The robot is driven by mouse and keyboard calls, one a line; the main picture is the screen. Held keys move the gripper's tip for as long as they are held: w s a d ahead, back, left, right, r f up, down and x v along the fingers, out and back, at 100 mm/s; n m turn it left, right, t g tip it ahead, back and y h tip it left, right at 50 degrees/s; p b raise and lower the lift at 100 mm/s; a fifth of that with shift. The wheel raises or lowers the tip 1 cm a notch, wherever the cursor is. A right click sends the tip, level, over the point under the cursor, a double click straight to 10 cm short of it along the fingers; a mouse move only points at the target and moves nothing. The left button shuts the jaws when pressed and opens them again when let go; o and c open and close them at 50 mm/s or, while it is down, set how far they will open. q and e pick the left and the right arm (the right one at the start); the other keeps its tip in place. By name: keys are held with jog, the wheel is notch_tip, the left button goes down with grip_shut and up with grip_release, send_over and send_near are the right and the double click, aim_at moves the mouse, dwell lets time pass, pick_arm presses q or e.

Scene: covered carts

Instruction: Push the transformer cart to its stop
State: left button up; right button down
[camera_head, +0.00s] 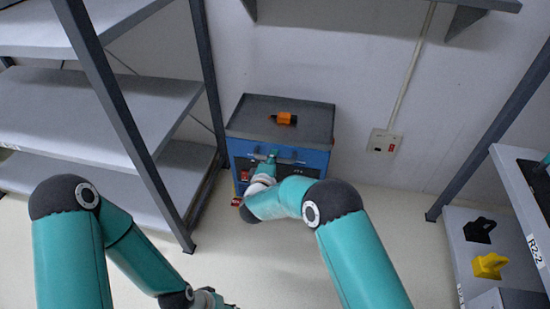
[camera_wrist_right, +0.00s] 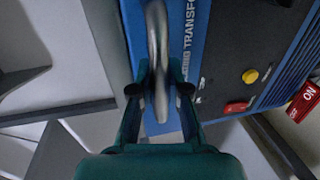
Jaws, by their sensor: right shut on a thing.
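The transformer cart (camera_head: 316,159) is a blue box with a dark grey top, standing against the back wall. In the right wrist view, its blue front (camera_wrist_right: 192,50) carries white lettering beginning "TRANSFO". My right gripper (camera_head: 271,156) is at the front of the cart. In the wrist view, the right gripper (camera_wrist_right: 160,92) is shut on the cart's grey metal handle (camera_wrist_right: 157,35), with a finger on each side.
An orange object (camera_head: 286,119) lies on the cart top. A grey shelf rack (camera_head: 140,115) stands close to the cart's left. A wall socket (camera_head: 384,141) is right of it. Another rack (camera_head: 480,240) with black and yellow items is far right. Floor between is clear.

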jog(key=shift+s+a+f, duration=0.15)
jog(key=shift+a+f, duration=0.15)
jog(key=shift+a, duration=0.05)
jog(key=c, duration=1.3)
grip_release()
jog(key=shift+a, duration=0.1)
jog(key=shift+o, duration=0.8)
jog(key=shift+r, duration=0.15)
jog(key=shift+s, duration=0.1)
jog(key=v, duration=1.1)
jog(key=shift+s, duration=0.4)
jog(key=shift+r, duration=0.1)
